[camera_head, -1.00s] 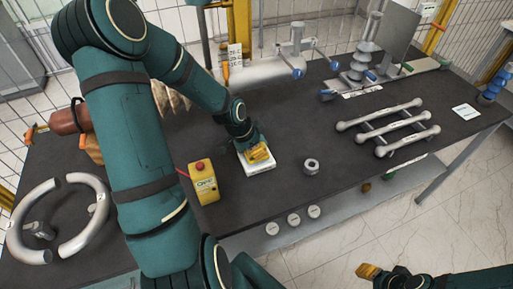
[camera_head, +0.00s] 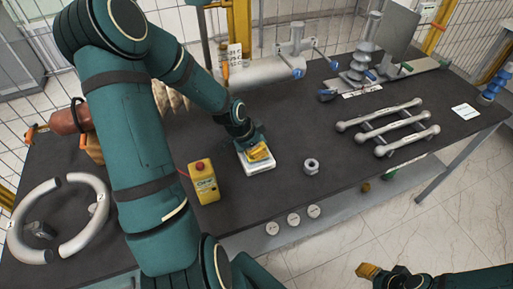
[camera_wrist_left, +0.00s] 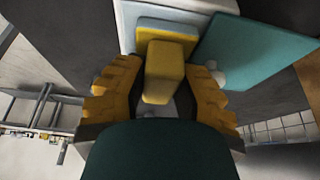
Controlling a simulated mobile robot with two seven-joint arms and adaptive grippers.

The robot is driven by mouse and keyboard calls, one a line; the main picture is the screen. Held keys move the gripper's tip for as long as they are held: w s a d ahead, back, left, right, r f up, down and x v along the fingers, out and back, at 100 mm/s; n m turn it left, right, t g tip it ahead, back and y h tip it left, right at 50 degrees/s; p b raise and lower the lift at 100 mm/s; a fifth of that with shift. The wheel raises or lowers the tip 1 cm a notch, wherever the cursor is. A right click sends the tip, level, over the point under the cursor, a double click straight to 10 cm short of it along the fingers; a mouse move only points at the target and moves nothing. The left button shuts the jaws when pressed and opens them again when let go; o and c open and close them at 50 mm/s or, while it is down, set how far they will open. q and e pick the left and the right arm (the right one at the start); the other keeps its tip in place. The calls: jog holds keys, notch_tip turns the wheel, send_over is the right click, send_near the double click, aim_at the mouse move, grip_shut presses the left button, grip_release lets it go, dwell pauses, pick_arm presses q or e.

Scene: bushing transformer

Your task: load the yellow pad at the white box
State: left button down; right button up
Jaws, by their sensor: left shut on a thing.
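The white box (camera_head: 262,166) is a low, flat white piece on the dark table, right of the yellow button box. My left gripper (camera_head: 254,149) is directly over it, pointing down. The yellow pad (camera_head: 259,154) shows between the fingers, at the top of the white box. In the left wrist view, the pad (camera_wrist_left: 165,68) has a narrow raised part between my yellow left fingers (camera_wrist_left: 163,98), which are shut on it. A white surface is behind it. Whether the pad touches the box is hard to tell. My right gripper (camera_head: 368,271) is low in the head view, away from the table; its opening is unclear.
A yellow box with a red button (camera_head: 203,182) stands just left of the white box. A metal nut-like part (camera_head: 311,166) stands to the right. Grey bars (camera_head: 390,128) lie farther right, and curved grey pieces (camera_head: 85,215) lie at left. Table between nut and bars is clear.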

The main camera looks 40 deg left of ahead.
pick_arm(q)
jog(key=shift+r+p, duration=3.35)
jog(key=shift+r, duration=0.15)
jog(key=shift+r, duration=0.1)
